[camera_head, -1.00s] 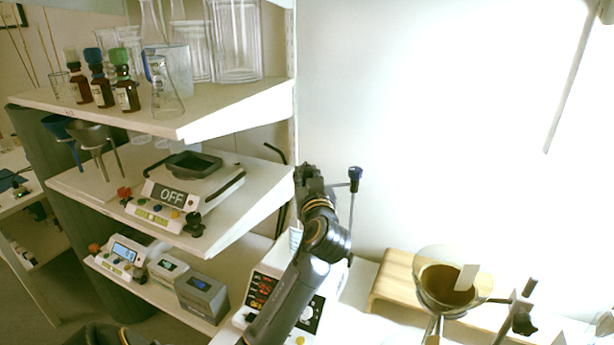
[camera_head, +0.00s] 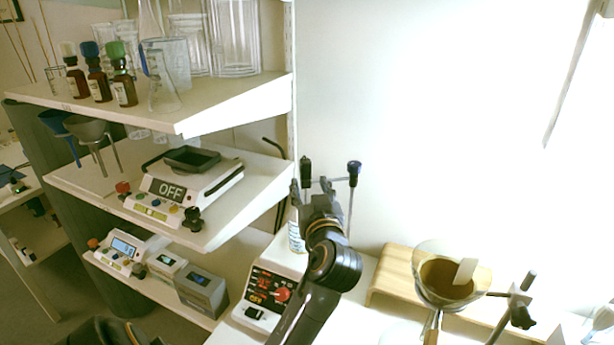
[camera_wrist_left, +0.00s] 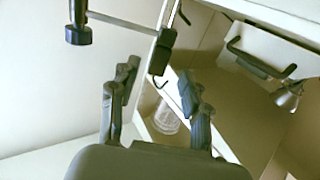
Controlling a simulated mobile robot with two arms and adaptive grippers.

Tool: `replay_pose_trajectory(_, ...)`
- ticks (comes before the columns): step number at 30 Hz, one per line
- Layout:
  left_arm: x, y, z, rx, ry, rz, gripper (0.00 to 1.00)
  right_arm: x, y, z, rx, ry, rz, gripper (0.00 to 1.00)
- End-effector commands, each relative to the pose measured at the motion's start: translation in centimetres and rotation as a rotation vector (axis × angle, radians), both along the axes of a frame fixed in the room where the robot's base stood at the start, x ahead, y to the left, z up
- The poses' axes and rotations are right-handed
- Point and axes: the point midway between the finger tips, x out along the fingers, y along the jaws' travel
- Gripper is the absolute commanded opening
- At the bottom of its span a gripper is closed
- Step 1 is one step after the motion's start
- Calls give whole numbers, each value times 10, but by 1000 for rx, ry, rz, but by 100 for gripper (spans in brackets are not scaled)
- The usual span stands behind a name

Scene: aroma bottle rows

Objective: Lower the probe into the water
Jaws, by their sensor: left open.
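My left gripper (camera_head: 312,190) is raised beside a thin stand post with a dark blue knob (camera_head: 354,168). A dark upright piece (camera_head: 306,170), perhaps the probe's top, shows at its fingertips. In the left wrist view the open fingers (camera_wrist_left: 158,82) have a dark rod end (camera_wrist_left: 160,54) between and beyond them, hanging from a crossbar; contact cannot be told. A clear glass vessel (camera_wrist_left: 166,118) shows below, its water not discernible. The controller box (camera_head: 268,292) with red digits and a red knob stands under my arm.
Shelves at left hold brown bottles (camera_head: 124,90), glassware, a scale marked OFF (camera_head: 172,190) and small meters (camera_head: 202,292). A wooden stand (camera_head: 398,268) with a brown-filled funnel (camera_head: 446,282) is at right. The wall area above it is clear.

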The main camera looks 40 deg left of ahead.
Motion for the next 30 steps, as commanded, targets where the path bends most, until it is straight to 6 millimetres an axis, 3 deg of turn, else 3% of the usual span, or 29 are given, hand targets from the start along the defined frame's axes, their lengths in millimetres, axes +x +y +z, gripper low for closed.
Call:
replay_pose_trajectory(3,-15,-18,-2,-6,2,-1,47,0,0,0,1,0,-1,0)
replay_pose_trajectory(9,-28,-36,-1,-2,2,-1,47,0,1,0,1,0,-1,0)
replay_pose_trajectory(30,-31,-39,-1,-1,2,0,47,0,1,0,1,0,-1,0)
